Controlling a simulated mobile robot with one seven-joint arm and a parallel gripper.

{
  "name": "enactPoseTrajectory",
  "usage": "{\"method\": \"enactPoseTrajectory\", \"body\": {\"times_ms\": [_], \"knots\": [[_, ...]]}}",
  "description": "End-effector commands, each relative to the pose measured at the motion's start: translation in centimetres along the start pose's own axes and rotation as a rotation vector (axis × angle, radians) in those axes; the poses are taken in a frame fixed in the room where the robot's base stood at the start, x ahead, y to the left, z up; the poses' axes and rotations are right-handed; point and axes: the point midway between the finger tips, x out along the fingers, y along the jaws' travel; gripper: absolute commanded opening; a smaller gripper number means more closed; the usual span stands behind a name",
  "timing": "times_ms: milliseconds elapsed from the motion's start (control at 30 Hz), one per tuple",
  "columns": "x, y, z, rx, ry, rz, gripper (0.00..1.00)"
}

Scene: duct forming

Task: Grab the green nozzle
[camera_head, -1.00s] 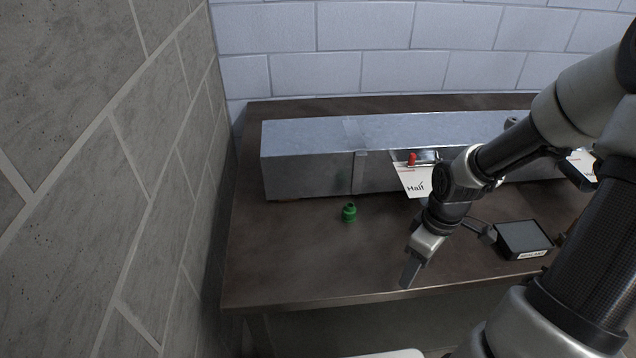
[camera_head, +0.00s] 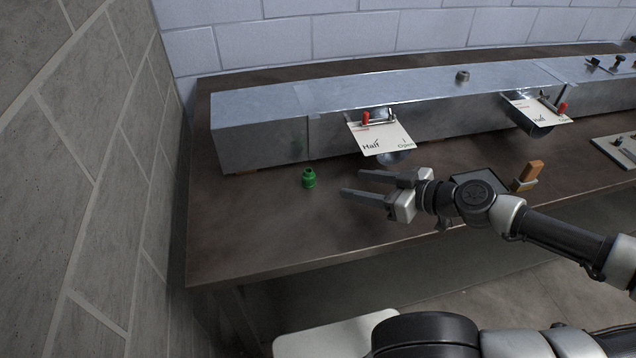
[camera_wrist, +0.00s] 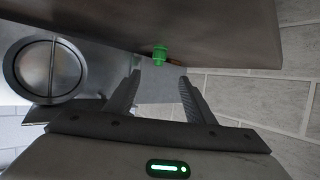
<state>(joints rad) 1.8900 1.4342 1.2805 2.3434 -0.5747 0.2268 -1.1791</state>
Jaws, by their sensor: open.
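The green nozzle (camera_head: 309,178) stands upright on the brown table (camera_head: 250,225), in front of the left part of the metal duct. My gripper (camera_head: 352,184) is open and empty, to the right of the nozzle, with its fingers pointing left toward it. A clear gap lies between the fingertips and the nozzle. In the wrist view the nozzle (camera_wrist: 159,54) shows beyond and between the two open fingers (camera_wrist: 160,82). Nothing hides the nozzle in either view.
The long metal duct (camera_head: 258,128) runs along the back of the table, with "Half" cards (camera_head: 380,137) and red-tipped levers. A grey brick wall (camera_head: 75,180) stands at the left. An orange-handled object (camera_head: 530,172) lies right of my gripper. The table left of the nozzle is clear.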

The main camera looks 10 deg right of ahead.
Motion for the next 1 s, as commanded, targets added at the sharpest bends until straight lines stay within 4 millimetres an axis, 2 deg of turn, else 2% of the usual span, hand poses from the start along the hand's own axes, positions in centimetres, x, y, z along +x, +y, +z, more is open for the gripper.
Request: {"method": "enactPoseTrajectory", "body": {"times_ms": [500,800,1000], "knots": [[10.1,0.0,-0.1,0.002,0.005,0.0,0.49],[12.5,0.1,0.0,0.003,0.006,0.002,0.49],[15.6,0.1,0.3,0.002,0.005,0.001,0.49]]}}
